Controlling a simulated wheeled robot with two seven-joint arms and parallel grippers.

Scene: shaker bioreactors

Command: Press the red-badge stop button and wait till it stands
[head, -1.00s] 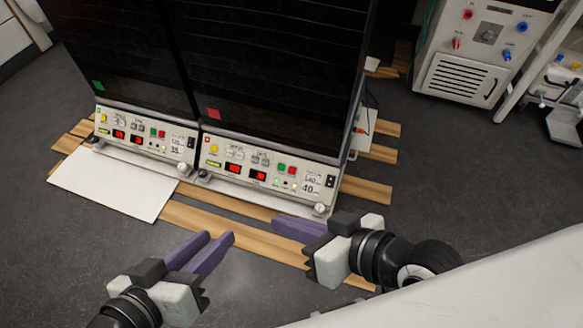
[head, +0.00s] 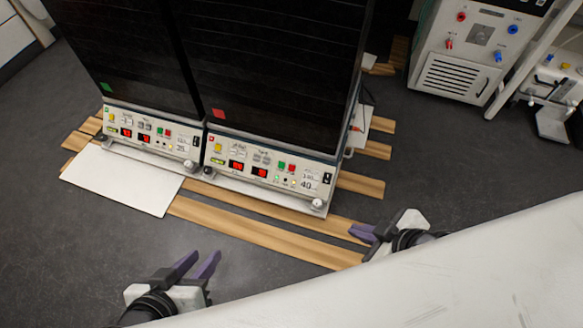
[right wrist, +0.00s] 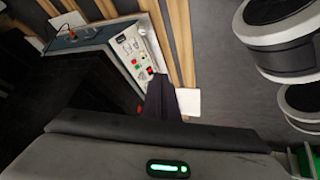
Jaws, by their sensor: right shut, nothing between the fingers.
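The red-badge shaker is the right one of two dark cabinets, with a red square badge (head: 218,113) at its lower left. Its white control panel (head: 225,168) has red digit displays (head: 237,166), whose digits are too small to read surely, and a green and a red button (head: 292,168) side by side. The panel also shows in the right wrist view (right wrist: 124,42). My right gripper (head: 356,233) is shut and empty, in front of and to the right of the panel, apart from it. My left gripper (head: 203,257) is open and empty, low in front.
The green-badge shaker (head: 150,138) stands directly to the left. A white sheet (head: 120,182) and wooden slats (head: 260,240) lie on the dark floor in front. A grey device (head: 455,75) stands at the back right. A white surface (head: 450,285) crosses the lower right.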

